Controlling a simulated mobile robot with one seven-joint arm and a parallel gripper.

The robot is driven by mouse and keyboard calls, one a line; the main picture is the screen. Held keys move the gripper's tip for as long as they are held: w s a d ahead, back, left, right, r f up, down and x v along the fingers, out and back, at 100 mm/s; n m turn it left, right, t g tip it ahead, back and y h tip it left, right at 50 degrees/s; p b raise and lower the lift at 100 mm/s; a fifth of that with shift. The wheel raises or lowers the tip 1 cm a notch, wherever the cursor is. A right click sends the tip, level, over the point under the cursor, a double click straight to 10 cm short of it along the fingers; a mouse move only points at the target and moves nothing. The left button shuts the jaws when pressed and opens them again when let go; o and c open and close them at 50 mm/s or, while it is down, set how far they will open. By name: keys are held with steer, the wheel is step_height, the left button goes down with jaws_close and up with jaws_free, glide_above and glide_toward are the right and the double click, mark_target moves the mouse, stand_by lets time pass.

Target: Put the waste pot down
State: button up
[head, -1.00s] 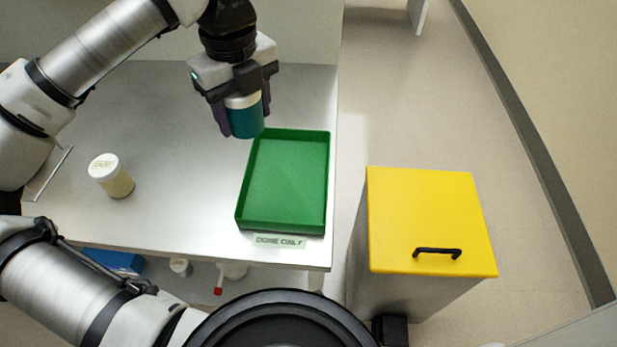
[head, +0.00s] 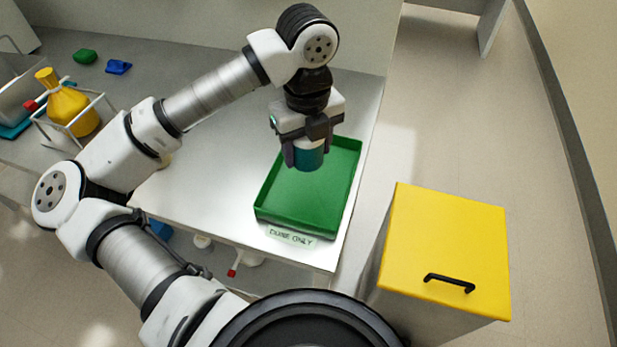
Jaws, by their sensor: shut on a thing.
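The waste pot, a teal pot (head: 309,158) with a pale upper part, is held upright between the dark fingers of my gripper (head: 304,157). My gripper points down and is shut on it. The pot appears over the back left part of a shallow green tray (head: 268,216) on the steel table. I cannot tell whether the pot's base touches the tray floor; the fingers partly hide its sides. The tray shows no other object in it. A label (head: 290,236) reading "DONE ONLY" is at the tray's front edge.
A yellow-lidded bin (head: 445,240) with a black handle stands right of the table. The tray's front half is clear.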

mark_target(308, 192)
step_height(308, 192, down, 10)
steer(key=shift+r, duration=0.1)
steer(key=shift+f, duration=0.25)
steer(key=o, duration=1.1)
steer(key=shift+r, duration=0.1)
step_height(308, 192, up, 12)
steer(key=shift+r, duration=0.15)
